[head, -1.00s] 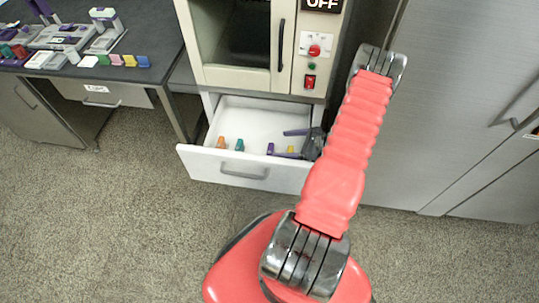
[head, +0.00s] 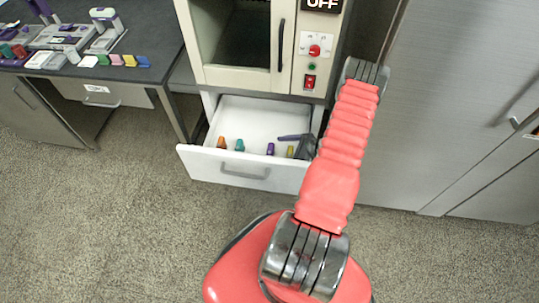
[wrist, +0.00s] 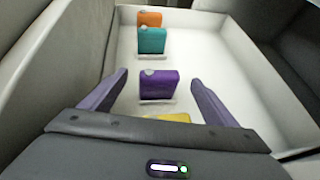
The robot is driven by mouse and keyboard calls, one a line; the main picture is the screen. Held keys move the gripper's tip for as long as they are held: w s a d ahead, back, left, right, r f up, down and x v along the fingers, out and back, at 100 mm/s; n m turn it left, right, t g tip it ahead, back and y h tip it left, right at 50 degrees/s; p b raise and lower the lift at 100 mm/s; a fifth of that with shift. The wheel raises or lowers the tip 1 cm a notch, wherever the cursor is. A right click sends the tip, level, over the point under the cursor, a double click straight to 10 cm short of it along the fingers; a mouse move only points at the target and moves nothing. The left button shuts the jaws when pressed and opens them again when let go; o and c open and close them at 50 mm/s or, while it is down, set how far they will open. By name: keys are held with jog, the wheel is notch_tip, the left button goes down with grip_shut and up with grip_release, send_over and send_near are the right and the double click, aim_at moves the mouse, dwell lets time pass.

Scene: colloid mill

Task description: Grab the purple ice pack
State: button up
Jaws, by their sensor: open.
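The purple ice pack (wrist: 158,84) stands upright in the open white drawer, between and a little beyond my two fingers in the wrist view. In the head view the purple ice pack (head: 270,149) is in the drawer's right half. My gripper (wrist: 158,82) is open and empty, one finger on each side of the pack's line, with no clear contact. In the head view my gripper (head: 292,142) reaches into the drawer from the right, and one finger shows.
The drawer (head: 262,110) also holds an orange pack (wrist: 149,19), a teal pack (wrist: 152,41) and a yellow pack (wrist: 166,118), in line with the purple one. The drawer walls are close around my gripper. A bench (head: 160,62) with small coloured items stands at the left.

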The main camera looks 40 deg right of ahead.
aim_at(272, 149)
jog(key=x, duration=0.5)
jog(key=shift+c, duration=0.6)
jog(key=c, duration=1.1)
